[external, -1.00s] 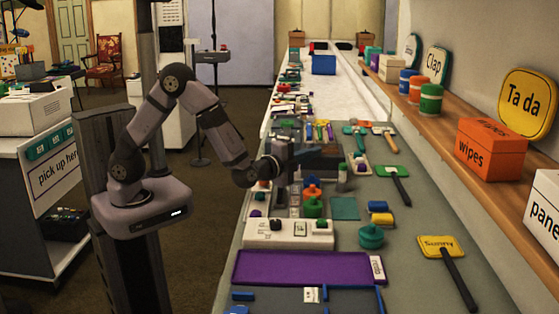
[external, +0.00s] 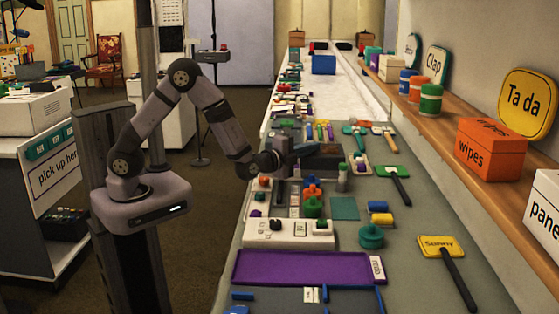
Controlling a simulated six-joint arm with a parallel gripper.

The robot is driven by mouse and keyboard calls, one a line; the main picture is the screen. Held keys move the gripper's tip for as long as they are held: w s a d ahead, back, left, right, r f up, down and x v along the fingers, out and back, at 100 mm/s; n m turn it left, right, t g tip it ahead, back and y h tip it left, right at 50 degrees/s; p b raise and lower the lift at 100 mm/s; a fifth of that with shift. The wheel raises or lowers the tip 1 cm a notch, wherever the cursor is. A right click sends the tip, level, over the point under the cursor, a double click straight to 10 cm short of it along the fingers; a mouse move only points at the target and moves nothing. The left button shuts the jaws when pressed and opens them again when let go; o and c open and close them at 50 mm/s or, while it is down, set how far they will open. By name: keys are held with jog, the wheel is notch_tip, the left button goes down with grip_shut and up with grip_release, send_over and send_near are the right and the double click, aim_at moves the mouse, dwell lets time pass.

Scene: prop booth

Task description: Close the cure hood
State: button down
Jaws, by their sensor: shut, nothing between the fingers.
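A dark grey box-like thing, which looks like the cure hood (external: 322,165), stands on the bench just right of my gripper. It is small and partly covered by the gripper, so I cannot tell how far its lid is open. My gripper (external: 309,148) is shut and empty. It points right, with its fingers at the near upper edge of the dark box in this view; I cannot tell whether they touch it.
Orange and green knobbed pieces (external: 313,207) and a white control box (external: 289,233) stand in front. A purple tray (external: 300,268) lies nearer. Mallet-like tools and a shelf line the right side.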

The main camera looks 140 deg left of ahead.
jog(key=s+d, duration=0.6)
jog(key=shift+s+d+p, duration=0.4)
jog(key=shift+w, duration=0.15)
jog(key=shift+w+a, duration=0.15)
jog(key=shift+w, duration=0.1)
jog(key=w, duration=0.1)
jog(key=w+a, duration=0.1)
jog(key=shift+w+p, duration=0.4)
jog(key=d+p, duration=0.6)
jog(key=d, duration=0.4)
jog(key=shift+r, duration=0.1)
